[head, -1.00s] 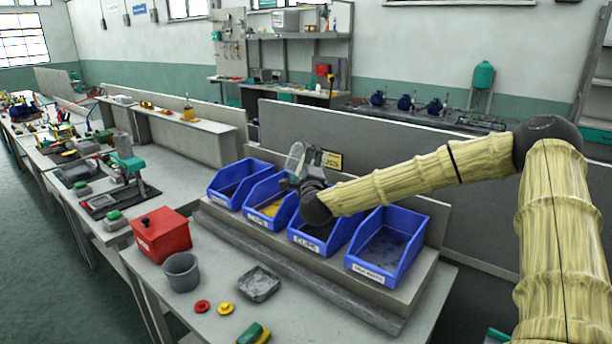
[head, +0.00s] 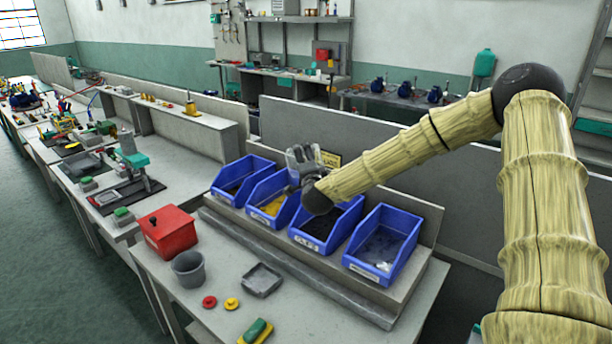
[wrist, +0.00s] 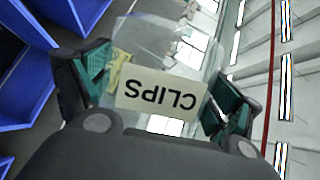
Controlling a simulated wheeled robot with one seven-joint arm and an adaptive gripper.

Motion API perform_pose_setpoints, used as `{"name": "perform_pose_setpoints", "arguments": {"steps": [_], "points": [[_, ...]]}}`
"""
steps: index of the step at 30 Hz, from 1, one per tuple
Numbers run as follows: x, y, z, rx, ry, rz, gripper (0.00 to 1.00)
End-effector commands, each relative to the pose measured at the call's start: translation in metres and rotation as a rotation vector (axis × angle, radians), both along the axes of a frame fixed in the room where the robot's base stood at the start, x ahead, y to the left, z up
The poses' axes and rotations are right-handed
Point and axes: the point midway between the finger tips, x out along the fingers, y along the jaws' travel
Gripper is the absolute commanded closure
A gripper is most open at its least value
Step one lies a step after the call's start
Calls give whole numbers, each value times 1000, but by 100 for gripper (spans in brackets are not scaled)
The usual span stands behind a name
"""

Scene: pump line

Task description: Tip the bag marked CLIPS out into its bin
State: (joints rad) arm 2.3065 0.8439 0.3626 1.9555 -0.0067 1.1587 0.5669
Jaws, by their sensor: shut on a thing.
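My gripper (head: 303,162) is above the row of blue bins, over the back of the second and third bins in the head view. In the wrist view my gripper (wrist: 160,92) is shut on a clear bag (wrist: 175,45) with a pale label reading CLIPS, upside down in that picture. A small yellowish piece shows beside the label. The bag is hard to make out in the head view. The bin labelled CLIPS (head: 304,242) is third from the left, with dark contents; my arm hides part of it.
Other blue bins stand on the ledge: one at the left (head: 228,196), one with yellow contents (head: 258,216), one at the right (head: 372,268). A low grey panel (head: 400,165) runs behind. A red box (head: 166,236), grey cup (head: 188,270) and grey tray (head: 262,281) are in front.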

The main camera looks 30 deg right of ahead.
Motion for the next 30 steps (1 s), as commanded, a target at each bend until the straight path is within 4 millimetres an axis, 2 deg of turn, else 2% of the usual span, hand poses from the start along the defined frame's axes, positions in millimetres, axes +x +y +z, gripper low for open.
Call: {"name": "perform_pose_setpoints", "arguments": {"steps": [1,11,23,30], "points": [[0,0,7,-29,20,1,32],[0,0,8,-120,90,1,32],[0,1,19,-359,274,1,32],[0,0,17,-431,331,-1,32]]}}
